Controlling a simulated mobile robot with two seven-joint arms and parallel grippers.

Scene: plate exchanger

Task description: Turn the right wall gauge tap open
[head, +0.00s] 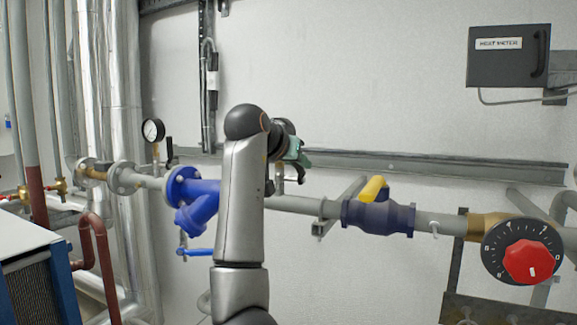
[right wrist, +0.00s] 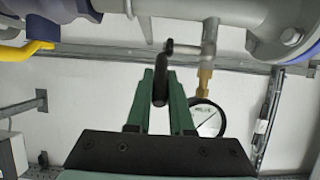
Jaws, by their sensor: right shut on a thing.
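My right gripper (head: 298,160) is at the pipe in the middle of the head view, partly behind my own forearm. In the right wrist view, which looks upside down, its green fingers (right wrist: 161,88) are shut on the black lever of the right gauge tap (right wrist: 160,80). The lever's end lies between the fingertips. The tap sits beside a brass gauge stem (right wrist: 204,78). The round white-faced right gauge (right wrist: 208,120) is partly covered by a finger in the wrist view. My arm and gripper hide it in the head view. My left gripper is out of view.
The left gauge (head: 153,130) with its upright black tap lever (head: 169,149) stands left of my arm. A blue strainer (head: 199,205) is beside the arm. A blue valve with a yellow handle (head: 373,189) and a red dial knob (head: 529,262) are to the right.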

